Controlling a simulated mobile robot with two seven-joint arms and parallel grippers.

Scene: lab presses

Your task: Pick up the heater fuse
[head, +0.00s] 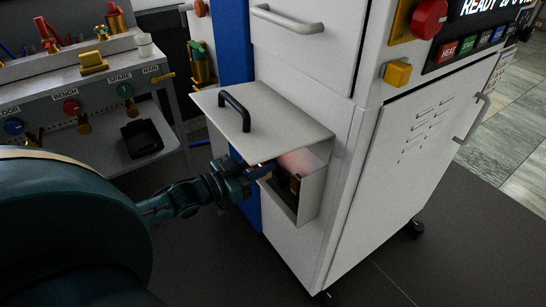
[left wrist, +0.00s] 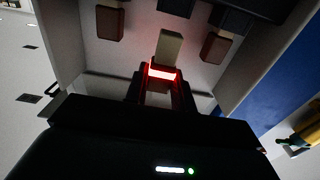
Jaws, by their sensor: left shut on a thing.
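An open fuse compartment (head: 312,190) sits low on the side of the white press, under its raised flap (head: 262,118). My left gripper (head: 262,171) reaches into it from the left. In the left wrist view, the fingers (left wrist: 160,88) are shut on a block, with a red glow between them. A pale block (left wrist: 170,46), taken to be the heater fuse, stands upright at the fingertips. Its lower part is hidden by the glow and fingers. A brown block (left wrist: 110,22) is to its left and another (left wrist: 215,48) to its right, both apart from the fingers. My right gripper is not in view.
The compartment's walls and flap closely surround my left gripper. A black handle (head: 235,110) stands on the flap. A grey bench (head: 60,75) with coloured knobs, tags and a black tray (head: 141,138) is at the left. Dark floor (head: 400,268) is clear at the right.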

